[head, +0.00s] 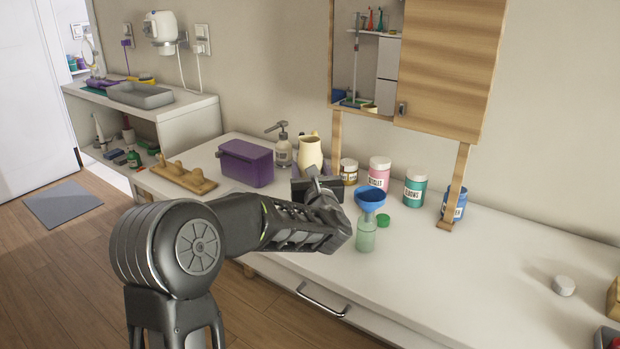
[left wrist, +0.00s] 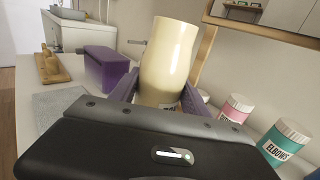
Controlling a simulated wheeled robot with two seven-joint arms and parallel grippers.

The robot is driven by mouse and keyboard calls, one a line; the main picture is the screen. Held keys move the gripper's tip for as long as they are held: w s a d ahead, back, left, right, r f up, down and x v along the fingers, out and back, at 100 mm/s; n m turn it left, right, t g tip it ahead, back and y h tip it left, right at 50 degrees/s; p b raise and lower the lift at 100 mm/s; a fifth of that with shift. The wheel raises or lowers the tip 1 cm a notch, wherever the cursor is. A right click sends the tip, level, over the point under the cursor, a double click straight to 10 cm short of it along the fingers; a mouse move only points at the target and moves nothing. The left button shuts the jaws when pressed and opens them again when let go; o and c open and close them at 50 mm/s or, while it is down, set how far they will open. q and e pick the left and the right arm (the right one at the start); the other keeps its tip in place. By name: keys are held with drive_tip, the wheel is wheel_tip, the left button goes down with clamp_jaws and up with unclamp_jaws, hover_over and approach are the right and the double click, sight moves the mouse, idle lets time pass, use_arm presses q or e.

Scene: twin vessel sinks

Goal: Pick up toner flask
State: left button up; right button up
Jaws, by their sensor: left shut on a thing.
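A cream flask (head: 310,151) with a wide open mouth and a side lip stands upright, or nearly so, at the back of the white counter. My left gripper (head: 311,172) reaches across the counter and is shut on it. In the left wrist view, the cream flask (left wrist: 168,62) sits between the two purple fingers (left wrist: 160,98). A label low on it is mostly hidden. My wrist hides its base in the head view, so I cannot tell whether it touches the counter. My right gripper is not in view.
A purple box (head: 246,163), soap dispenser (head: 283,147) and wooden peg rack (head: 180,177) stand left of the flask. Right are several labelled jars (head: 379,173) and a green bottle (head: 366,235) beneath a blue funnel (head: 370,199). A wooden cabinet (head: 440,65) hangs above.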

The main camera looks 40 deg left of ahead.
use_arm(q)
drive_tip(key=shift+r, duration=0.9)
idle(0.4)
